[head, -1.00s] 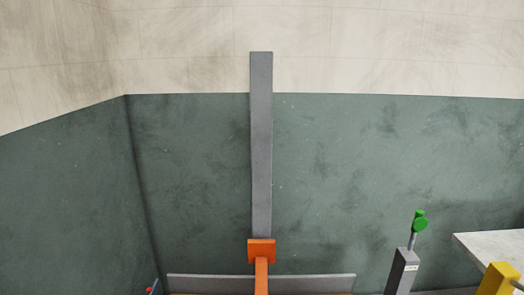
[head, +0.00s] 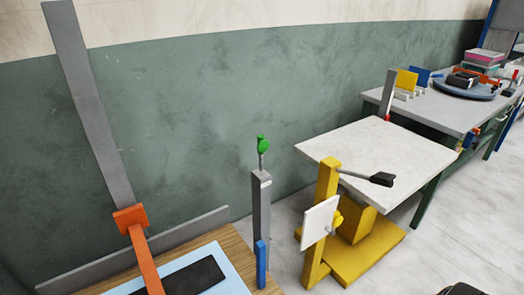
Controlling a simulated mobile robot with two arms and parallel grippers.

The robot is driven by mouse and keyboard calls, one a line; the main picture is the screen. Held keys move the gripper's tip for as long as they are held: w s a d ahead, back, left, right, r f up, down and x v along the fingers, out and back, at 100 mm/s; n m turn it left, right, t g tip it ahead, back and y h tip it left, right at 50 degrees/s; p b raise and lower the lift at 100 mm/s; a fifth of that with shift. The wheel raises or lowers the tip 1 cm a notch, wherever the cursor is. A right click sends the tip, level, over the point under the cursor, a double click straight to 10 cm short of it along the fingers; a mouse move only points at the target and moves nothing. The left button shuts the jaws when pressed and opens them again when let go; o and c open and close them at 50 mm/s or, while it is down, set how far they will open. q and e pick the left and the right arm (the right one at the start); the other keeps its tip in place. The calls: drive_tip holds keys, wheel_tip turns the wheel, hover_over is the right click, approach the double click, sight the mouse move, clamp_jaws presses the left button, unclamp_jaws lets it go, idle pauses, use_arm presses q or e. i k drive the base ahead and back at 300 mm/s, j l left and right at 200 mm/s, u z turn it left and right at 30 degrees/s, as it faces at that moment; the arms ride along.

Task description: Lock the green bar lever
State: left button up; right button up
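A green knob (head: 263,144) on a short thin metal rod tops a grey upright post (head: 261,205) in the head view, near the middle. It looks like the green lever the task names, standing about upright. The post stands at the right edge of a wooden table, with a blue upright piece (head: 261,263) in front of it. Whether the lever is locked cannot be told.
An orange bracket (head: 130,217) and a tall grey bar (head: 88,90) stand left, by a light blue mat (head: 225,272) with a dark slab. Right are a yellow stand (head: 323,215), a black-handled lever (head: 380,179) and a pale tabletop (head: 375,150). Farther back is a cluttered grey bench (head: 430,108).

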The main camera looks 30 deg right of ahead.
sight(263, 145)
drive_tip(key=j+z, duration=0.15)
drive_tip(key=z, duration=0.35)
drive_tip(key=j+z, duration=0.15)
drive_tip(key=z, duration=0.35)
drive_tip(key=j+z, duration=0.15)
drive_tip(key=z, duration=0.35)
drive_tip(key=j+z, duration=0.1)
drive_tip(key=z, duration=0.4)
